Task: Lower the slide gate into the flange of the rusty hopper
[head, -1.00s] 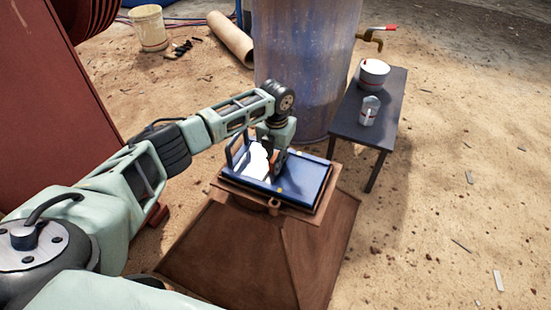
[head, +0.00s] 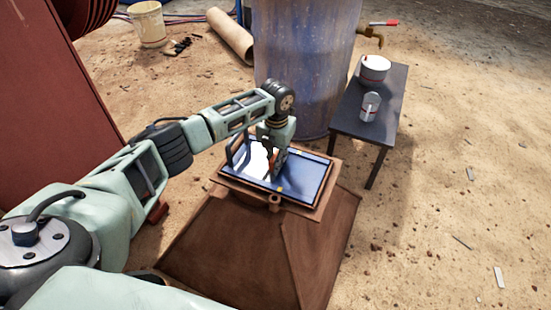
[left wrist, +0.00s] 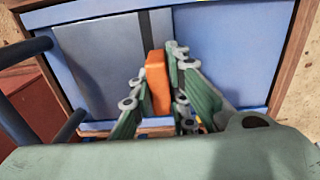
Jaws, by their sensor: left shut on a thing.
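The slide gate (head: 310,176) is a blue plate with a dark handle at its left end. It lies flat at the top of the rusty hopper (head: 245,255), within the brown flange (head: 310,210), looking nearly flush with its rim. Whether it is fully seated I cannot tell. My left gripper (head: 273,166) points down over the plate's middle. In the left wrist view its fingers are shut on an orange grip (left wrist: 157,82) on the blue gate (left wrist: 235,50). My right gripper is not in view.
A blue drum (head: 303,70) stands just behind the hopper. A dark table (head: 357,122) at right holds a white tub (head: 375,69) and a small can (head: 370,106). A bucket (head: 147,25) and cardboard tube (head: 230,36) lie farther back. Sandy ground at right is mostly clear.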

